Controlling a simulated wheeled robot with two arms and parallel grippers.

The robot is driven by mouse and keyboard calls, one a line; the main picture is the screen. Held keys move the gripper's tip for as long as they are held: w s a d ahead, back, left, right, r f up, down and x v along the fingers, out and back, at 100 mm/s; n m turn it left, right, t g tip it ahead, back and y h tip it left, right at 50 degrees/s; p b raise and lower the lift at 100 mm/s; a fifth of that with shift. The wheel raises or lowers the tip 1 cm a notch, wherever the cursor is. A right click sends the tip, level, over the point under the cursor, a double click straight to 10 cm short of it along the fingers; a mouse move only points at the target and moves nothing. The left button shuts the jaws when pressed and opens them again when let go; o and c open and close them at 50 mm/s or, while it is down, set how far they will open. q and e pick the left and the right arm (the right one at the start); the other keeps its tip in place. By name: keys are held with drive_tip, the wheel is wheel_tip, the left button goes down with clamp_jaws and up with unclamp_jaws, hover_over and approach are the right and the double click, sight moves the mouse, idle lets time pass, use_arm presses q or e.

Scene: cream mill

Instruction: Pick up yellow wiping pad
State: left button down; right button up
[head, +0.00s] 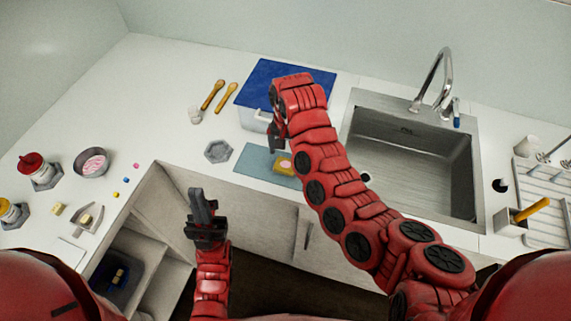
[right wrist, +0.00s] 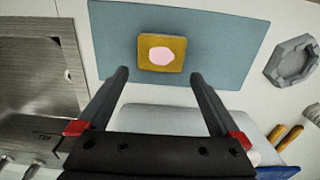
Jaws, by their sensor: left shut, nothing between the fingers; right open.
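The yellow wiping pad (head: 284,164) lies on a blue-grey mat (head: 252,162) on the counter, partly hidden by my right arm in the head view. A pink round patch shows on top of the pad (right wrist: 174,65) in the right wrist view. My right gripper (head: 274,138) is open and empty above the mat's far side. In the right wrist view its two fingertips (right wrist: 159,74) point toward the pad, one to each side, with the pad beyond them. My left gripper (head: 200,193) is shut and empty in front of the counter, away from the pad.
A white container with a blue lid (head: 262,78) stands behind the mat. A grey octagonal dish (head: 218,151) sits left of the mat, and wooden-handled tools (head: 213,95) lie farther back. The sink (head: 410,150) is on the right. An open drawer (head: 125,265) is at lower left.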

sight(287, 159)
wheel_tip(287, 159, down, 3)
drive_tip(key=shift+s+r+p, duration=0.1)
drive_tip(key=shift+p, duration=0.85)
drive_tip(key=shift+f, duration=0.4)
drive_tip(key=c, duration=1.2)
drive_tip(key=shift+o, duration=0.2)
drive_tip(key=shift+r, duration=0.1)
